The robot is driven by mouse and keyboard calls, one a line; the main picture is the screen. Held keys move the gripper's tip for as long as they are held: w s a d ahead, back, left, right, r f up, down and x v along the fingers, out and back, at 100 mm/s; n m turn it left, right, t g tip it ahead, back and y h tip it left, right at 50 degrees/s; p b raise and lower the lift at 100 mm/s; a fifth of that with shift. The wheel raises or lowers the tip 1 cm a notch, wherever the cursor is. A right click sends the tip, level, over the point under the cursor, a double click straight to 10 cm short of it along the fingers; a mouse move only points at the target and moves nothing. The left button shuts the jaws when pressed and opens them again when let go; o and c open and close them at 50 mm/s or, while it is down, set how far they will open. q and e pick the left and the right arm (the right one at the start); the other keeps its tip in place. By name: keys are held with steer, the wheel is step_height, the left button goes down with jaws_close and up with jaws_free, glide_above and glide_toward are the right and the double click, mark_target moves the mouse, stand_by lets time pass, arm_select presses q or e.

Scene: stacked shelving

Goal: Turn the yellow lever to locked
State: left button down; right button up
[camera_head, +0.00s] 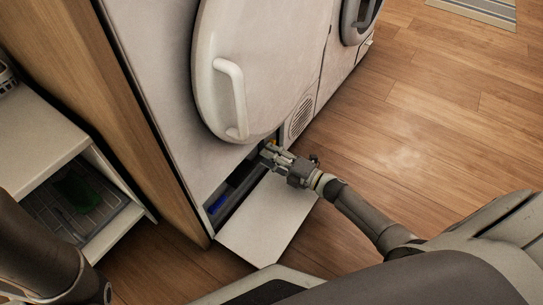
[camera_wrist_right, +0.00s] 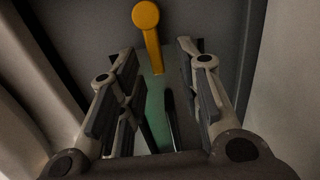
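The yellow lever (camera_wrist_right: 147,27) shows in the right wrist view, with a round knob at the top and a narrow arm running down. It stands against a dark grey surface. My right gripper (camera_wrist_right: 158,58) is open, its two fingers apart. The lever's lower arm shows between the fingertips, with no visible contact. In the head view my right gripper (camera_head: 268,152) reaches into the low opening of a white appliance (camera_head: 165,85), above its lowered flap (camera_head: 268,217). The lever is mostly hidden there. My left gripper is out of view; only part of the left arm shows.
A round appliance door (camera_head: 262,60) with a white handle (camera_head: 233,97) overhangs the opening. A blue item (camera_head: 219,203) lies inside the opening. A low shelf (camera_head: 110,222) with a wire rack stands at left. The wooden floor (camera_head: 420,120) at right is clear.

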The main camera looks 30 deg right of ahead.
steer(key=shift+s, duration=0.1)
steer(key=v, duration=1.2)
